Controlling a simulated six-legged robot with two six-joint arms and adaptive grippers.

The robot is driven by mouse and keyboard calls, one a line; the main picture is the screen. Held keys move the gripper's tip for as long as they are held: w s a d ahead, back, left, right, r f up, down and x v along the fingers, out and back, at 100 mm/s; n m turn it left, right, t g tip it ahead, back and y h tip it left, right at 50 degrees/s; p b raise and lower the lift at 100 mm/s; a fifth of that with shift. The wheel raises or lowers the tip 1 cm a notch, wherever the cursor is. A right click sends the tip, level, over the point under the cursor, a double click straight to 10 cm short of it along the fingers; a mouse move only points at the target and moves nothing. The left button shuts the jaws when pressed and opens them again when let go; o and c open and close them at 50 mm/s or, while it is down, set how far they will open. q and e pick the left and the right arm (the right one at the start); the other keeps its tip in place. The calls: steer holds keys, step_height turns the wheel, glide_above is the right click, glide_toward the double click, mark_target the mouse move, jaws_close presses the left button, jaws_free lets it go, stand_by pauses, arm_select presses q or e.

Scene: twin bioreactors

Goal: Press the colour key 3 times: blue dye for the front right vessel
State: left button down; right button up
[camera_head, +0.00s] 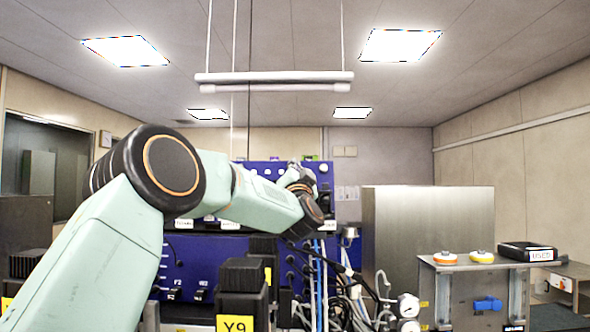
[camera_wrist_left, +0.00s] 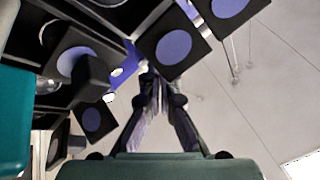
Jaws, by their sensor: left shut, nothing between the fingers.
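My left arm reaches from the left towards a blue panel (camera_head: 262,168) in the head view. Its wrist covers part of the panel, and the fingertips cannot be made out there. In the left wrist view my left gripper (camera_wrist_left: 154,78) is shut and empty, its fingertips close together. Black square blocks with pale violet round faces, one of them a block (camera_wrist_left: 173,47) just beyond the tips, surround it. I cannot tell whether the tips touch it. I cannot tell which part is the colour key, and the front right vessel is not clearly seen. My right gripper is not in view.
A large steel cabinet (camera_head: 428,240) stands right of the blue panel. A black block labelled Y9 (camera_head: 242,290) stands low in the middle. A bench at right carries orange and yellow round pieces and a USED box (camera_head: 525,252).

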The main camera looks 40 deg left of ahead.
arm_select(q)
steer(key=shift+w+d, duration=0.1)
steer(key=shift+w, duration=0.05)
steer(key=shift+a, duration=0.2)
steer(key=shift+w+f, duration=0.15)
steer(key=shift+w, duration=0.05)
stand_by(0.4)
steer(key=shift+w+a, duration=0.2)
steer(key=shift+a, duration=0.05)
stand_by(0.4)
steer(key=shift+s, duration=0.1)
steer(key=shift+s+d+r+b, duration=0.25)
steer(key=shift+s+d+b, duration=0.25)
steer(key=shift+s+d, duration=0.25)
